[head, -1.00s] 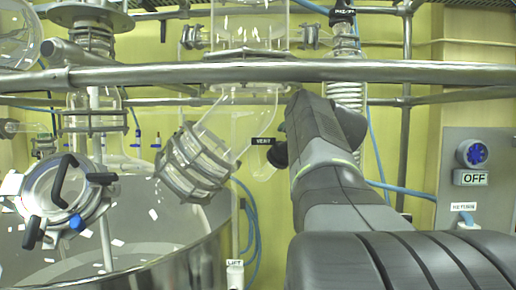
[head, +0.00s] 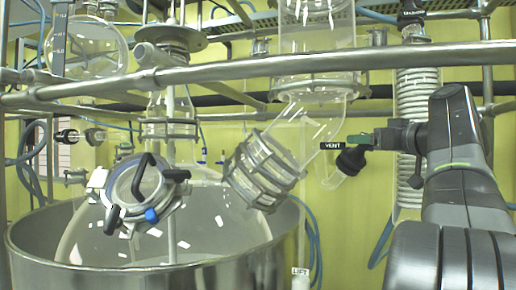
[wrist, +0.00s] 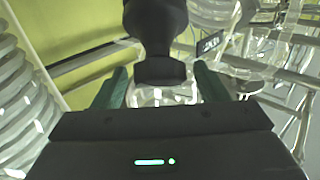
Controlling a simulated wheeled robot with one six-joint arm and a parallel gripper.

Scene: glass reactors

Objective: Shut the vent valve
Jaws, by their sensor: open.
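The vent valve shows as a black knob (head: 350,161) on a short glass side arm, just below the black VENT label (head: 331,147) in the head view. My gripper (head: 360,139) comes in from the right, with its green fingers just above the knob in the picture. In the wrist view the black knob (wrist: 155,40) is large and close, and its near end lies between the two green fingers of my gripper (wrist: 158,78). The fingers are apart, with a gap on each side of the knob. Whether they touch it, I cannot tell. The valve's inside is not visible.
A steel rail (head: 250,72) runs across above the valve. A clamped glass flange (head: 262,170) is left of it, over a large steel vessel (head: 150,268). A coiled condenser (head: 418,115) stands behind my arm. A LIFT label (head: 300,271) is below.

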